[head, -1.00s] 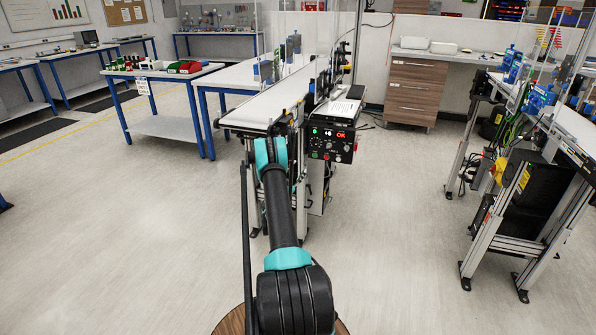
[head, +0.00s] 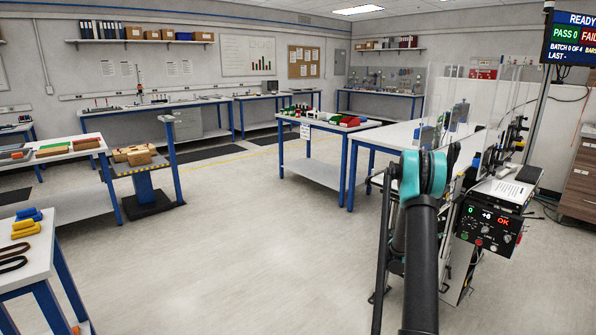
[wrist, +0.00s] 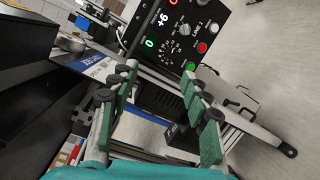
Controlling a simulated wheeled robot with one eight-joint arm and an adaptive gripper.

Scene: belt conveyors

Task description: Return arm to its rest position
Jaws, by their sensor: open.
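My gripper (wrist: 158,76) is open in the wrist view, its two green-padded fingers apart with nothing between them. It faces a black control panel (wrist: 178,28) with lit digits and coloured buttons, which lies beyond the fingertips at the top. In the head view my dark arm reaches away from me at the right, and the teal joint stands just left of the same control panel (head: 490,223). The gripper itself is hidden behind the arm in that view.
A conveyor stand with clear guards (head: 490,90) is close around my arm. A blue-legged table with bins (head: 325,125) stands left of it. A bench with yellow and blue parts (head: 28,245) is at the near left. The middle floor (head: 240,240) is clear.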

